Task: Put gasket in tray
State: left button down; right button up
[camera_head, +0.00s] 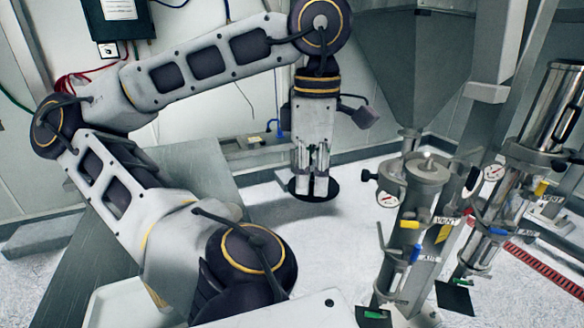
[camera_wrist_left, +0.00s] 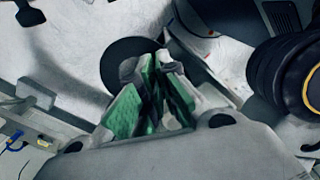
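My left gripper (camera_head: 314,190) points down in the middle of the head view, its fingers close together. A flat black disc (camera_head: 331,193), which looks like the gasket, lies behind and around its fingertips. In the left wrist view, the disc (camera_wrist_left: 118,62) is beside the tips of the green-padded fingers (camera_wrist_left: 151,66). Whether the fingers grip its edge or only stand at it I cannot tell. A white tray-like corner (camera_head: 105,300) shows at the lower left, largely hidden by my left arm. My right gripper is out of view.
Steel sifter columns with valves and gauges (camera_head: 420,185) stand right of the gripper. A large hopper (camera_head: 408,65) hangs behind. A grey slanted panel (camera_head: 195,170) is at left. Pale open floor (camera_head: 265,215) lies below the gripper.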

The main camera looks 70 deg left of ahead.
aim_at(336, 186)
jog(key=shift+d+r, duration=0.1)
pick_arm(q)
jog(key=shift+w+r+p, duration=0.1)
jog(key=shift+r+p, duration=0.1)
jog(key=shift+p, duration=0.2)
jog(key=shift+w+d, duration=0.1)
jog(key=shift+d, duration=0.1)
jog(key=shift+w+d+m+p, duration=0.65)
jog(key=shift+w+d+m, duration=0.1)
jog(key=shift+m, duration=0.05)
jog(key=shift+w+d+f+m+p, duration=0.2)
jog(key=shift+w+d+m+p, duration=0.1)
jog(key=shift+w+d+m, duration=0.25)
jog(key=shift+w+d+m+p, duration=0.25)
jog(key=shift+d+m+p, duration=0.35)
jog(key=shift+d, duration=0.5)
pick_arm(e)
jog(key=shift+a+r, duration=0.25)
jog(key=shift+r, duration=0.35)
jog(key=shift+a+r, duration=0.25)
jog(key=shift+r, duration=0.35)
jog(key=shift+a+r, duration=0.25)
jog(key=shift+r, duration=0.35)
pick_arm(q)
jog(key=shift+d, duration=0.1)
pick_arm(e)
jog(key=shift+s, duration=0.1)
